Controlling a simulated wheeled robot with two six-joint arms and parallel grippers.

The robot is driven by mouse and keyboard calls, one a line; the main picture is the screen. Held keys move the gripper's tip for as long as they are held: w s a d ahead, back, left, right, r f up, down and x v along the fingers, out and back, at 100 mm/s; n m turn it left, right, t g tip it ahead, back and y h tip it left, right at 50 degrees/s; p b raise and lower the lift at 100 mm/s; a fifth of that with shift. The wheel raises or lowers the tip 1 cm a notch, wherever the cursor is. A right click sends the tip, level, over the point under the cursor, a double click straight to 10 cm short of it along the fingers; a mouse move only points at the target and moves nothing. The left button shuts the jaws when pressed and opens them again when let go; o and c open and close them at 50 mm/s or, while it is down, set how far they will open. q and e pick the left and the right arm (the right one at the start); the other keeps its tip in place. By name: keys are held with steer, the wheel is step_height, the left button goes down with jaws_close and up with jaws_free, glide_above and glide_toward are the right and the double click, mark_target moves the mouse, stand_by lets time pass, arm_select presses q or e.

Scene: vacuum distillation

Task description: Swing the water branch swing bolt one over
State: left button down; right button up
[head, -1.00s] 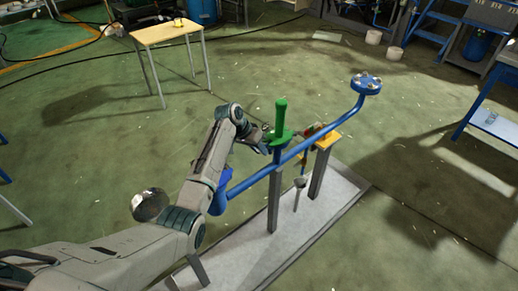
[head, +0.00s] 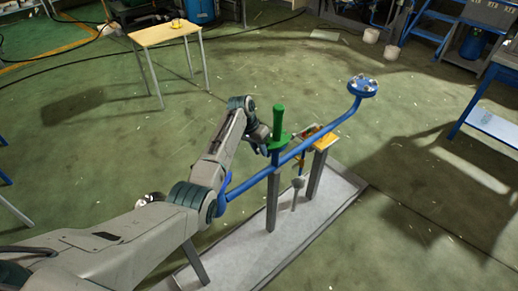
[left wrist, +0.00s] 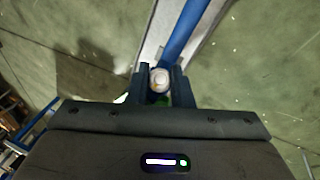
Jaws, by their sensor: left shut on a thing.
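The blue water pipe (head: 325,129) runs on posts from my left forearm up to a round blue flange (head: 362,88) with several pale bolts on its rim. A green upright part (head: 278,122) stands on the pipe's middle. My left gripper (head: 265,149) is beside the foot of this green part, on its left; its fingertips are hard to make out there. In the left wrist view, my left gripper (left wrist: 159,82) is shut on a small pale round end (left wrist: 159,77), seemingly the swing bolt, beside the blue pipe. The bolt's lower part is hidden. My right gripper is not in view.
A small yellow plate (head: 322,140) with red and green parts sits on a post behind the pipe. The posts stand on a grey base plate (head: 318,215). A wooden table (head: 165,33) stands at the back left. The green floor around is mostly clear.

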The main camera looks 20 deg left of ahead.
arm_select(q)
steer(key=c, duration=1.5)
jaws_free()
steer(key=shift+c, duration=0.2)
steer(key=b+v, duration=0.1)
steer(key=v, duration=0.9)
steer(key=shift+r, duration=0.4)
